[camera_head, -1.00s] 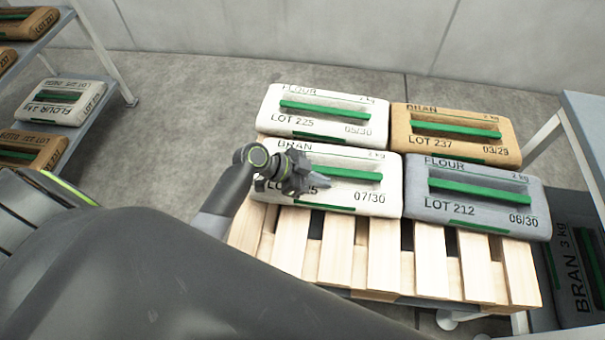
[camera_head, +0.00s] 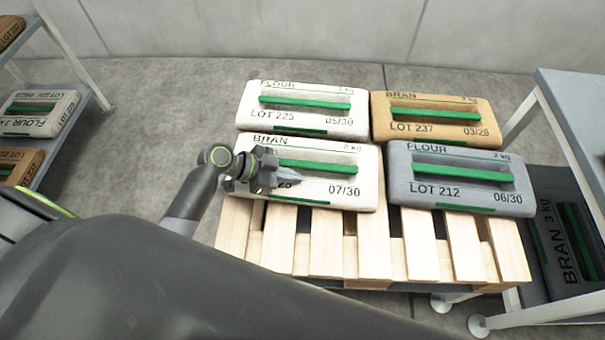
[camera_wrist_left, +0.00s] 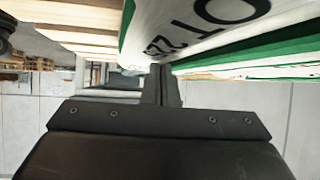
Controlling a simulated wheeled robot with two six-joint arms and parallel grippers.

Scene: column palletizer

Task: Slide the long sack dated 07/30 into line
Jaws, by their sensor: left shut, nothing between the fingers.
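The white BRAN sack dated 07/30 (camera_head: 318,170) lies flat on the wooden pallet (camera_head: 325,258), at its front left, with a green handle strip along its top. My left gripper (camera_head: 298,181) is shut and empty, over the left part of this sack's front in the head view, hiding part of its lot number. In the left wrist view the closed fingers (camera_wrist_left: 162,78) are right beside the sack's lettered face (camera_wrist_left: 200,28); I cannot tell whether they touch it. My right gripper is not in view.
A grey FLOUR sack dated 06/30 (camera_head: 460,180) lies just right of it. A white FLOUR sack (camera_head: 300,108) and a brown BRAN sack (camera_head: 436,120) lie behind. Bare slats show in front. Racks with sacks stand at left (camera_head: 75,70) and right (camera_head: 575,105).

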